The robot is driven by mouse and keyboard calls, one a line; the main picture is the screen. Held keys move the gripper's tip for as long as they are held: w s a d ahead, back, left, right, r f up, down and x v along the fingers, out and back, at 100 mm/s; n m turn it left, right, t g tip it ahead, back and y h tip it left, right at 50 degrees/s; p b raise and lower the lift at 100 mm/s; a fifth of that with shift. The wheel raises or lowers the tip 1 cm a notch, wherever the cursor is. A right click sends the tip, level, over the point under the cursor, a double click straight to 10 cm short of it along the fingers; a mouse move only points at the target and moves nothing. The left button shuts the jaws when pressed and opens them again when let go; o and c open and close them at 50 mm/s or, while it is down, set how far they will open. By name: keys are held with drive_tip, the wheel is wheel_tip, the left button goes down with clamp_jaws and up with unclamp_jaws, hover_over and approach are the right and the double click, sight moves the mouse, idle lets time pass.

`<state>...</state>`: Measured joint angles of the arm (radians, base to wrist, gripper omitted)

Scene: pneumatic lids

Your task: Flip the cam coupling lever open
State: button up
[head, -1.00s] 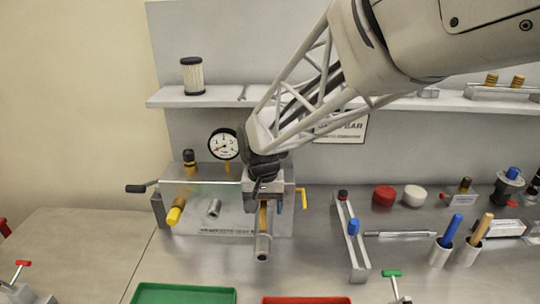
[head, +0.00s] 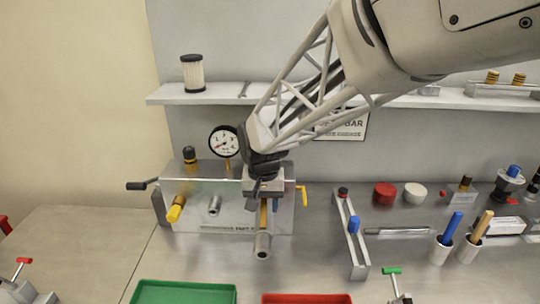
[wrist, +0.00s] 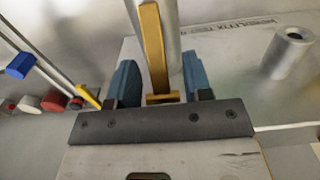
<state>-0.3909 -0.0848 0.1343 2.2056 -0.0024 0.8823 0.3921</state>
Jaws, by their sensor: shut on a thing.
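The brass-yellow cam lever (head: 263,213) lies along the top of a grey cylindrical coupling (head: 263,245) that sticks out from the front of the metal manifold block. In the wrist view the lever (wrist: 152,45) runs away from me along the coupling, and its near end reaches between the blue finger pads. My gripper (wrist: 160,82) is shut on the lever's near end, with one pad on each side. In the head view my gripper (head: 263,196) is over the block's right part, and its dark wrist hides some of the block and the lever's rear end.
The manifold block (head: 235,218) carries a gauge (head: 224,141), a yellow-capped port (head: 176,208), a bare stub (head: 214,205) and a yellow handle (head: 303,195). A bracket with a blue knob (head: 354,225) stands to the right. Green (head: 140,296) and red (head: 267,300) trays lie in front.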

sight(264, 206)
drive_tip(key=shift+s+r+t, duration=0.15)
drive_tip(key=shift+t, duration=0.25)
drive_tip(key=shift+s+r+t, duration=0.25)
drive_tip(key=shift+r+t, duration=0.05)
drive_tip(key=shift+t, duration=0.4)
drive_tip(key=shift+s+r+t, duration=0.25)
drive_tip(key=shift+t, duration=0.45)
drive_tip(key=shift+s+r+t, duration=0.15)
drive_tip(key=shift+s+t, duration=0.1)
drive_tip(key=shift+t, duration=0.35)
drive_tip(key=shift+s+r+t, duration=0.15)
drive_tip(key=shift+s+t, duration=0.05)
drive_tip(key=shift+t, duration=0.4)
drive_tip(key=shift+s+r+t, duration=0.1)
drive_tip(key=shift+s+t, duration=0.05)
drive_tip(key=shift+t, duration=0.25)
drive_tip(key=shift+s+r+t, duration=0.15)
drive_tip(key=shift+s+t, duration=0.3)
drive_tip(key=shift+t, duration=0.45)
drive_tip(key=shift+s+r+t, duration=0.1)
drive_tip(key=shift+s+t, duration=0.3)
drive_tip(key=shift+t, duration=0.5)
drive_tip(key=shift+s+t, duration=0.45)
drive_tip(key=shift+t, duration=0.45)
drive_tip(key=o, duration=1.3)
drive_tip(key=shift+c, duration=0.2)
